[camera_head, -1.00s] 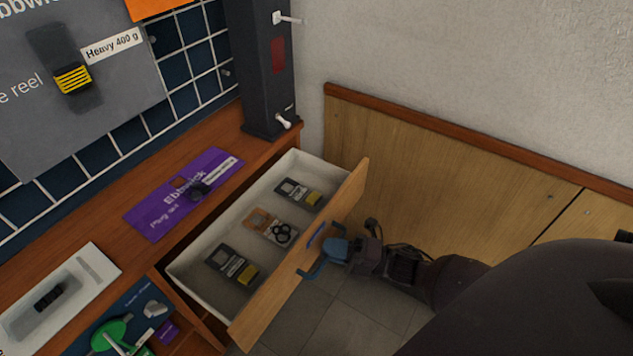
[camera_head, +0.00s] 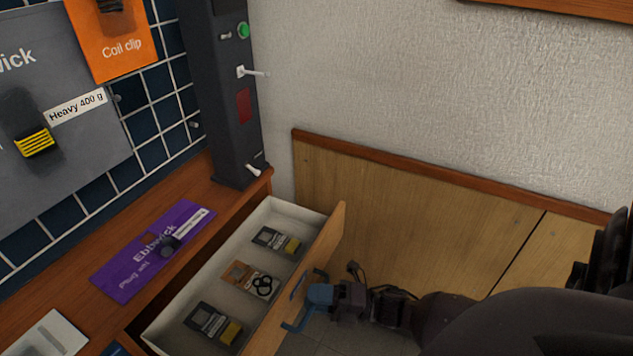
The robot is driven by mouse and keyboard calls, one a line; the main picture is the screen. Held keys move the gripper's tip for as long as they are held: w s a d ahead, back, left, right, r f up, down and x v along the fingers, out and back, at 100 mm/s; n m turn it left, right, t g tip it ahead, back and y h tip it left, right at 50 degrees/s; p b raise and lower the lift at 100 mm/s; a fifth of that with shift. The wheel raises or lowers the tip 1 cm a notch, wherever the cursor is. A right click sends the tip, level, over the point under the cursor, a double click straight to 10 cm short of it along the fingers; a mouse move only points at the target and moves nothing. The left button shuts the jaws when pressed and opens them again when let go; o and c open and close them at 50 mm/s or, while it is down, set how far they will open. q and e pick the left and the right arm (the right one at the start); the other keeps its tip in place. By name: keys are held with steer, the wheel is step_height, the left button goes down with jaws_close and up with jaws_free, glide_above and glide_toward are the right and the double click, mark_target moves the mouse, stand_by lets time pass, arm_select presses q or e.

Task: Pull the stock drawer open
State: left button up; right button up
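The stock drawer (camera_head: 318,256) is pulled out of the bench, with its light wooden front at the right and its pale inside showing. Several packets lie in it, among them a dark one with yellow (camera_head: 213,325) and an orange one with black rings (camera_head: 252,280). A bluish handle (camera_head: 298,287) shows on the drawer's front. My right gripper (camera_head: 305,299) is just outside that front, close to the handle. Its blue fingers look spread apart, with nothing seen between them; contact with the handle is unclear. My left gripper is out of view.
A purple card (camera_head: 140,262) lies on the bench top (camera_head: 190,205). A dark upright column (camera_head: 222,100) stands at the bench's far end. Wooden wall panelling (camera_head: 420,215) runs beyond the drawer. A white tray (camera_head: 50,335) is at the lower left.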

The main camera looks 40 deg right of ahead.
steer(key=v, duration=1.1)
stand_by(0.4)
